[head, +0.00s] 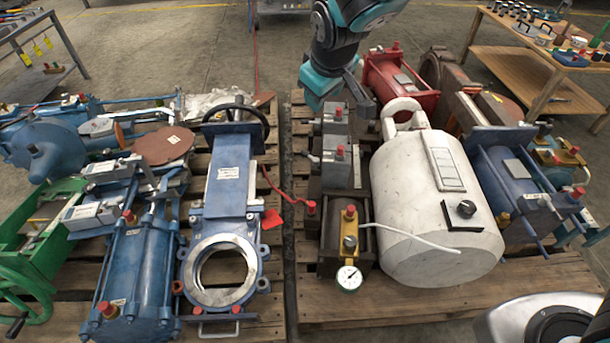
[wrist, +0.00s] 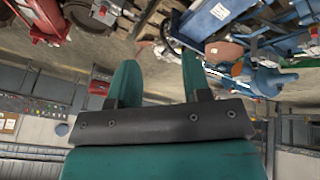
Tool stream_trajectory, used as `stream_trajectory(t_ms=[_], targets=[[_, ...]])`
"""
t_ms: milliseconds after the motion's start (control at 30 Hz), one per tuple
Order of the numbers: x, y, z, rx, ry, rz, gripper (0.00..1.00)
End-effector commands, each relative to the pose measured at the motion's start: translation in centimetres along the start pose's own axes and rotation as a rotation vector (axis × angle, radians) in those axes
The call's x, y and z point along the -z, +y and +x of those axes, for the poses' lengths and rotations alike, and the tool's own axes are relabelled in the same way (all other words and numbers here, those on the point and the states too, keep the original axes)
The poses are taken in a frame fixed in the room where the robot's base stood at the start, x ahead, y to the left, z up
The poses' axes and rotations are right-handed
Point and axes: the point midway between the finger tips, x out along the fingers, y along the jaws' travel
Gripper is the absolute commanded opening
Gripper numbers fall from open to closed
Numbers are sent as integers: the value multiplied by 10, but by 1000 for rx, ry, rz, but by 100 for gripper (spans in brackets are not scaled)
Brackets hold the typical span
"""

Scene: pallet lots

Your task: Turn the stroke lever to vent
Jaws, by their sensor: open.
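No part in view carries a readable "vent" mark, so I cannot tell for sure which one is the stroke lever. A black knob (head: 466,208) sits on a dark angled plate on the white tank (head: 420,170) at the right. A dark valve unit (head: 336,180) with grey blocks and red caps stands left of the tank. My gripper (head: 322,92) hangs at the far end of this unit, partly seen from behind. In the wrist view my gripper (wrist: 158,76) has its two teal fingers apart, with nothing between them.
A blue gate valve (head: 228,180) with a black handwheel lies on the left pallet. A red cylinder (head: 400,80) lies behind the tank. A narrow gap separates the pallets.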

Motion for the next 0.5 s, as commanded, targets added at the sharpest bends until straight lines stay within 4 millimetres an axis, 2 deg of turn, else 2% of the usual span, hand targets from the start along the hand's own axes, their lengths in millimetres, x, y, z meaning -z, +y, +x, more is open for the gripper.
stream_trajectory(t_ms=[33, 100, 200, 300, 500], targets=[[-5, -12, 53, -29, 3, -21, 44], [-2, -18, 91, -71, 13, -48, 44], [2, -24, 132, -122, 25, -78, 44], [4, -28, 158, -158, 33, -98, 44], [7, -29, 175, -183, 38, -114, 44]])
